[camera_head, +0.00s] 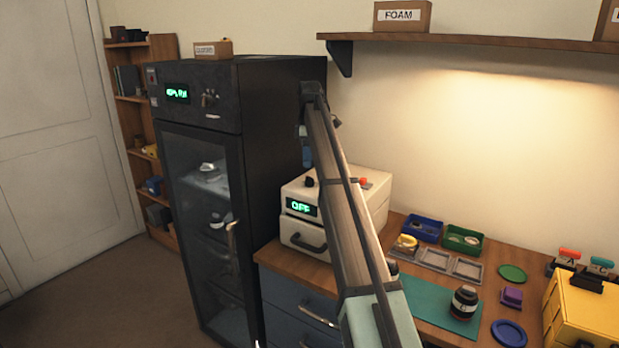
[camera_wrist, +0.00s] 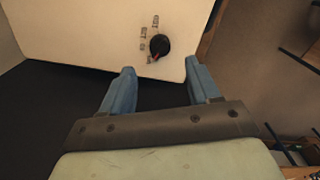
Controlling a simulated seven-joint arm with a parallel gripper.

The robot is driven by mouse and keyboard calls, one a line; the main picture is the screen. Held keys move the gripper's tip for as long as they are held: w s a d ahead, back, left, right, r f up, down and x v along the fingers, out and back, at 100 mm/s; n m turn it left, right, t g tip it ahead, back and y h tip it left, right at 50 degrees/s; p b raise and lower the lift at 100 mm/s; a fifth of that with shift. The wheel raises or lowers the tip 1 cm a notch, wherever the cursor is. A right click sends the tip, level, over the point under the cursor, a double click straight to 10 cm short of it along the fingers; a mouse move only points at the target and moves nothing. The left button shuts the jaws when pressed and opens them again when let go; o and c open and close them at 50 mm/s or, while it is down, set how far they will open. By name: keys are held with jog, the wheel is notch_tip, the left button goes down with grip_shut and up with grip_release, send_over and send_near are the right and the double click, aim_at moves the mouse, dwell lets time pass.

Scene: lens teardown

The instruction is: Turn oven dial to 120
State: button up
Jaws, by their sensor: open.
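The oven (camera_head: 292,226) is a cream box on the workbench, and its green display (camera_head: 301,208) reads OFF. Its black dial (camera_head: 309,182) sits on the top face. In the wrist view the dial (camera_wrist: 160,45) shows a red mark at its lower left, with small dark labels around its left side that are too small to read. My gripper (camera_wrist: 160,66) is open and empty, its two blue fingers apart. The dial appears just beyond the gap between the fingertips, with no visible contact. In the head view blue fingers (camera_head: 307,155) show above the oven, partly hidden by my arm.
A tall black cabinet (camera_head: 285,130) stands close left of the oven. A red button (camera_head: 363,181) is on the oven's top right. A shelf (camera_head: 460,42) runs above. Trays, a lens (camera_head: 464,302) and a yellow case (camera_head: 585,315) occupy the bench at right.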

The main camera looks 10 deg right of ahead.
aim_at(309, 177)
notch_tip(309, 177, down, 8)
jog(key=shift+r, duration=0.25)
jog(key=c, duration=1)
